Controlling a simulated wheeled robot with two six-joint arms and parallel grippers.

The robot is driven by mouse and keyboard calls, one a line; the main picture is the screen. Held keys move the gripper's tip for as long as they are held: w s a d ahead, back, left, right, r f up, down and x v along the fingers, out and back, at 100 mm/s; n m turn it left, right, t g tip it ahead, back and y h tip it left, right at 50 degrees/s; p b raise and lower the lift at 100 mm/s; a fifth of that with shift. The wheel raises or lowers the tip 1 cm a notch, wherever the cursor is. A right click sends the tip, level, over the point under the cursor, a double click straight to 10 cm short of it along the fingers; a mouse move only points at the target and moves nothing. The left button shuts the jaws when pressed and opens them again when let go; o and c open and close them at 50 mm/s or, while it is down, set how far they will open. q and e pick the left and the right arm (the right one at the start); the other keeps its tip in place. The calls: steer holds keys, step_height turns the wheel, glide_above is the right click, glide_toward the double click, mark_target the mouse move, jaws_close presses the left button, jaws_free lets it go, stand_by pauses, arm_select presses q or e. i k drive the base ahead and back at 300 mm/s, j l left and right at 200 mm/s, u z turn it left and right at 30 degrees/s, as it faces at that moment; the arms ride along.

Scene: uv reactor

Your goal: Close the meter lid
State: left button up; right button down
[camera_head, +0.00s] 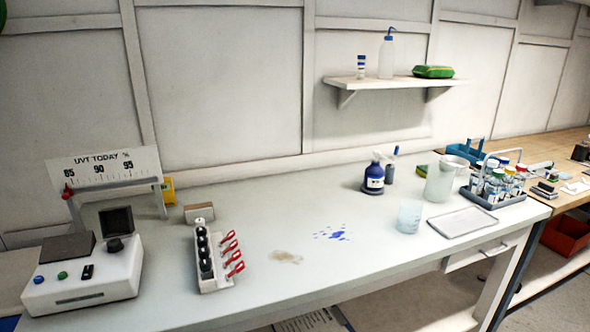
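The meter (85,281) is a white box at the left end of the white bench. A dark square panel (116,221), which looks like the lid, stands upright at the back right of its top. In front of this panel is a short dark round part (115,245), which looks like the sample well. A dark grey sloped block (68,248) sits on the top left. The front has a blue button (39,280), a green button (62,275) and a black switch (87,271). Neither of my grippers is in view.
A white rack (216,274) with black-capped vials and red clips stands right of the meter. A UVT gauge sign (104,168) stands behind it. Stains (286,257) and blue spots (334,233) mark the bench middle. Bottles, beakers and a tray (461,222) are at the right.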

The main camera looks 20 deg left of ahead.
mark_target(117, 221)
steer(key=k+u, duration=0.15)
steer(key=u, duration=1.75)
